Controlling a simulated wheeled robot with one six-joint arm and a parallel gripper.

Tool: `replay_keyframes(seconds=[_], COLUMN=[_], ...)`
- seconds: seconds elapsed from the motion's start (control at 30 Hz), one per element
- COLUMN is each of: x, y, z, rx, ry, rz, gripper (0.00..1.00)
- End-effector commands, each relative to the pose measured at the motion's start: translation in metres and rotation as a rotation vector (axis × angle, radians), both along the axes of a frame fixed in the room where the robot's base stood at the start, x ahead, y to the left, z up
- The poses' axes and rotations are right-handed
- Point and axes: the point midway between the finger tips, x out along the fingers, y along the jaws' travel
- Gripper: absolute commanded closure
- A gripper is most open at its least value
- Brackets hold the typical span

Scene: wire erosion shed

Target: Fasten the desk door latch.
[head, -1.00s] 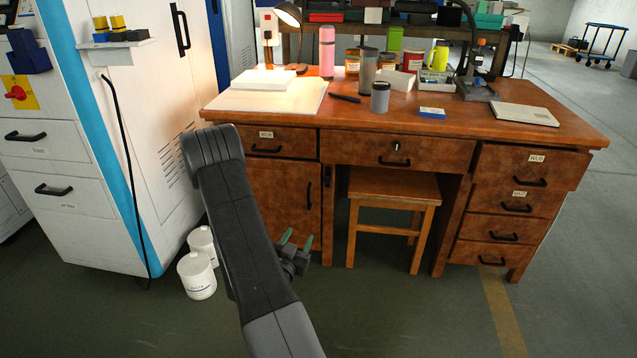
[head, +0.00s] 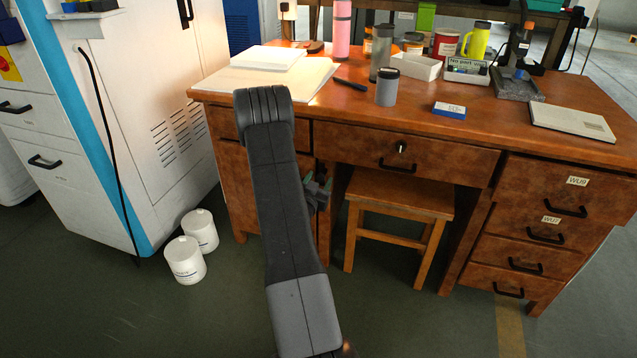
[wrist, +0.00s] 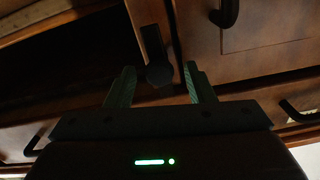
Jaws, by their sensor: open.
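The wooden desk (head: 400,112) stands ahead, its door (head: 232,185) below the left drawer and partly hidden behind my arm. My gripper (head: 318,188) is in front of the door's right edge, beside the knee space. In the wrist view, a dark latch (wrist: 151,45), a narrow bar with a round knob at its lower end, shows between the two green-tipped fingers of my gripper (wrist: 159,70). The fingers are apart with a gap on either side of the knob. In the head view the latch is hidden by my gripper and arm.
A wooden stool (head: 400,195) stands in the knee space right of my gripper. A white cabinet (head: 165,120) and two white tubs (head: 185,262) are on the left. Bottles and boxes crowd the desktop. Floor in front of the desk is clear.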

Motion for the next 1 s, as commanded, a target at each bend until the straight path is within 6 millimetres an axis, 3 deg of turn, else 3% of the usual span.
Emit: replay_keyframes(seconds=[0.17, 0.4, 0.43, 0.73, 1.0], x=[0.0000, -0.0002, -0.0002, -0.0004, -0.0004], y=[-0.0001, -0.0001, -0.0001, 0.0000, 0.0003], z=[0.0002, 0.0002, 0.0002, -0.0004, -0.0008], rx=[0.000, 0.000, 0.000, -0.033, -0.182], ry=[0.000, 0.000, 0.000, 0.011, 0.058], rz=[0.000, 0.000, 0.000, 0.000, -0.001], gripper=[0.51, 0.94, 0.96, 0.96, 0.96])
